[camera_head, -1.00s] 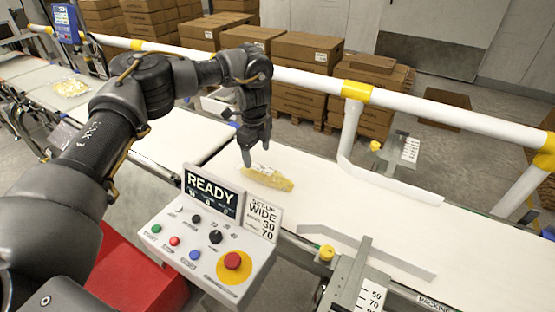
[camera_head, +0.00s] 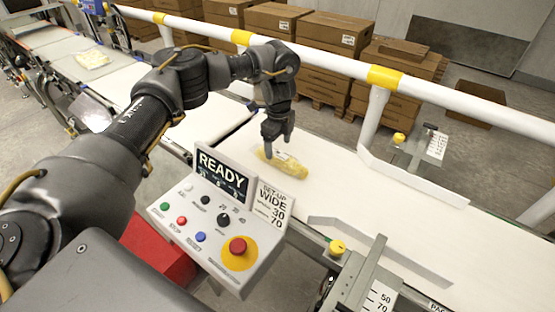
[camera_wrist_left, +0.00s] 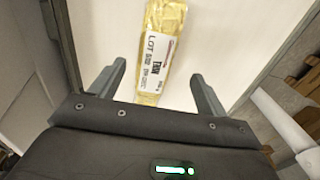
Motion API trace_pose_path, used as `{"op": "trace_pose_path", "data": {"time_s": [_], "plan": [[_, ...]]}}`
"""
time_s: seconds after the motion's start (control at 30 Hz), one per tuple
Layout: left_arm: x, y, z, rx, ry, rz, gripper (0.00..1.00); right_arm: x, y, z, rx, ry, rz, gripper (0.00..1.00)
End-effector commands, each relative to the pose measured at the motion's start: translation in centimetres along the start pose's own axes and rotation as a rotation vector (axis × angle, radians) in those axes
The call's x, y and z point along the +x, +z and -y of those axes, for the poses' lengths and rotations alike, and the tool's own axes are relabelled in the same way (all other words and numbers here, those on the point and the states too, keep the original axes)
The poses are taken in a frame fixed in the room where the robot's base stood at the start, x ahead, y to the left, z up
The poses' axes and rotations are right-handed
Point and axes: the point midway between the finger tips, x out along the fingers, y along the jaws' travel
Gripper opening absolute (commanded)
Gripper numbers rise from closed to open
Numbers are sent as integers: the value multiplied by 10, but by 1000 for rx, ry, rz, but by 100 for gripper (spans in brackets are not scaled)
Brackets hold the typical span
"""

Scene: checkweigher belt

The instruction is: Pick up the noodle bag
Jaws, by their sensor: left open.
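The noodle bag (camera_head: 288,166) is a long yellow pack with a white label, lying flat on the white belt behind the control panel. It also shows in the left wrist view (camera_wrist_left: 165,25), where its label reads LOT and its near end lies between my fingers. My left gripper (camera_head: 277,150) is over the bag's left end, pointing down. In the left wrist view the two fingers of the gripper (camera_wrist_left: 158,90) are apart, one on each side of the bag, with gaps to it. My right gripper is not in view.
A control panel (camera_head: 222,215) with a READY screen and a red stop button stands in front of the belt (camera_head: 370,205). Angled guide rails (camera_head: 385,250) lie to the right. A white rail (camera_head: 330,62) runs behind. Another yellow bag (camera_head: 92,59) lies on the far left belt.

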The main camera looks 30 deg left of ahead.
Motion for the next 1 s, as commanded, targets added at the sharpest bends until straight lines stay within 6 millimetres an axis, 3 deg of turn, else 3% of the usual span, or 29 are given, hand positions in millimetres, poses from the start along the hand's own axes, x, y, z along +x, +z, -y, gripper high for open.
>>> {"op": "trace_pose_path", "data": {"time_s": [0.4,0.7,1.0], "plan": [[48,0,-8,-1,2,-2,76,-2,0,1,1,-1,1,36],[52,0,-7,0,0,0,76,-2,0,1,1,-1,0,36],[52,0,-7,0,0,0,38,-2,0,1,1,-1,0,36]]}}
